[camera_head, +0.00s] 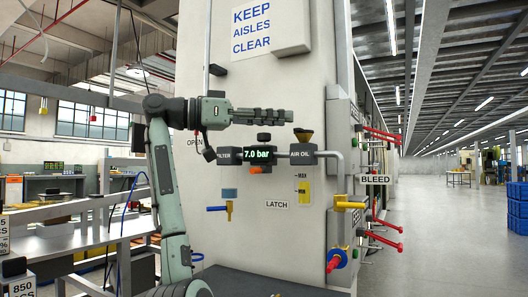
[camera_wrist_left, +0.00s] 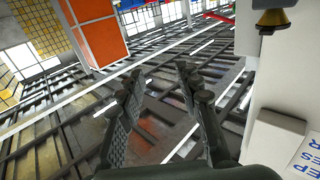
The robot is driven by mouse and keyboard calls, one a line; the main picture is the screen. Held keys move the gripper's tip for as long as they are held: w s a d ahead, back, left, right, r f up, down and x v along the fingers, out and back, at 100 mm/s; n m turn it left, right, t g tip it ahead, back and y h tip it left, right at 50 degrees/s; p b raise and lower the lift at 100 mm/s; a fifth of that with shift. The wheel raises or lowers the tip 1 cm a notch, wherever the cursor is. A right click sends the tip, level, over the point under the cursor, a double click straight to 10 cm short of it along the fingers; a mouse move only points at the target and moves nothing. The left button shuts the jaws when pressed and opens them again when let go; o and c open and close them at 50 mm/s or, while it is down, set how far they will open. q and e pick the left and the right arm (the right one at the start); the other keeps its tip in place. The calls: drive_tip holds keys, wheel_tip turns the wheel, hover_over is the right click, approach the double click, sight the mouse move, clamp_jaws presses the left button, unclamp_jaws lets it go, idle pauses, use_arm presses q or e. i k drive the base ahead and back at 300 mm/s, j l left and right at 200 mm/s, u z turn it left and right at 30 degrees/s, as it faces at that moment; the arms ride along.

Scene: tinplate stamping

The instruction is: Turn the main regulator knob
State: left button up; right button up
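The regulator (camera_head: 257,153) is a dark block on the pale cabinet wall with a green "7.0 bar" readout. A small black knob (camera_head: 264,137) sits on its top and an orange part (camera_head: 262,169) is below it. My left gripper (camera_head: 290,116) is just above the knob in the picture, pointing right along the wall; I cannot tell its distance from the wall. In the left wrist view its two fingers (camera_wrist_left: 161,75) stand apart with nothing between them. The regulator cannot be made out in that view. My right gripper is not in view.
Below are a blue-handled valve (camera_head: 217,209) and a yellow valve (camera_head: 350,203). Red levers (camera_head: 387,223) project at the right. The aisle floor (camera_head: 440,240) is clear.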

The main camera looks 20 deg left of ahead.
sight(263, 137)
drive_tip(key=i+j, duration=0.45)
drive_tip(key=j, duration=0.15)
drive_tip(key=i+j+z, duration=0.1)
drive_tip(key=i+j, duration=0.35)
drive_tip(key=j, duration=0.15)
